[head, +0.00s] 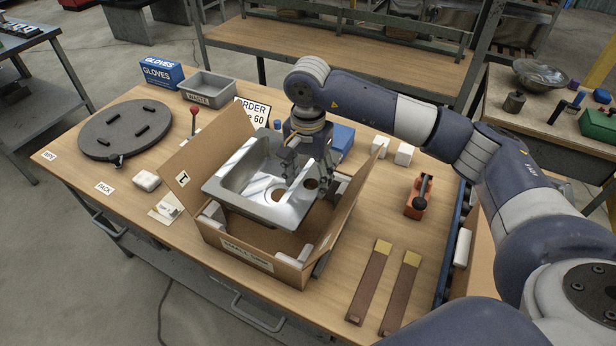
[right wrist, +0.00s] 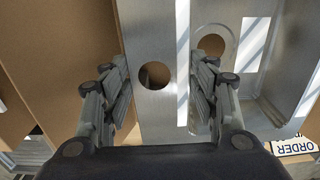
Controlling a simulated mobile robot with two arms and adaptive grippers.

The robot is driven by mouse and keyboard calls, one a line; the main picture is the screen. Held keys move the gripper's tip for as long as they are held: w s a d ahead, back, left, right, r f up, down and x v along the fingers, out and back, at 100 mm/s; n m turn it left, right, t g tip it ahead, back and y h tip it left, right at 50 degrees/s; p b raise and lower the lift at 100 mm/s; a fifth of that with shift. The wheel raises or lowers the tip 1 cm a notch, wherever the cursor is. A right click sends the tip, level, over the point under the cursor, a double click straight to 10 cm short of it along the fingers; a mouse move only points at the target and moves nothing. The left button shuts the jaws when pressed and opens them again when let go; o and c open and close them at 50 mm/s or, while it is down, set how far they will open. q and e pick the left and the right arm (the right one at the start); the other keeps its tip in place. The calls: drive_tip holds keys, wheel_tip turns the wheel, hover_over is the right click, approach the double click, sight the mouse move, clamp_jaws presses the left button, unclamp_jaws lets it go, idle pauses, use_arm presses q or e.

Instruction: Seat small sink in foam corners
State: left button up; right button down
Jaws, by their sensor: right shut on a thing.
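The small steel sink (head: 236,178) is over the open cardboard box (head: 240,247), its bowl toward the left and its drain hole visible. White foam corners (head: 213,211) show inside the box; another foam piece (head: 304,253) is at the front right. The sink's near edge appears above the foam, with a gap over the box floor; contact at the far side is hidden. My right gripper (head: 312,178) is shut on the sink's right-hand deck. In the right wrist view its fingers (right wrist: 160,92) flank the deck strip (right wrist: 152,35) with the round hole. My left gripper is out of view.
The box flaps stand open, the left one (head: 183,165) leaning outward. A black round turntable (head: 125,128), a grey waste bin (head: 207,90) and a gloves box (head: 161,73) are at the left. An orange-red tool (head: 418,200) and two brown strips (head: 369,285) lie to the right.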

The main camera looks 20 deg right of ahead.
drive_tip(key=shift+r+b, duration=0.1)
drive_tip(key=shift+b, duration=0.5)
idle(1.1)
wheel_tip(320, 180, down, 11)
drive_tip(key=b, duration=0.9)
drive_tip(key=shift+b, duration=0.35)
idle(3.5)
drive_tip(key=c, duration=0.5)
unclamp_jaws()
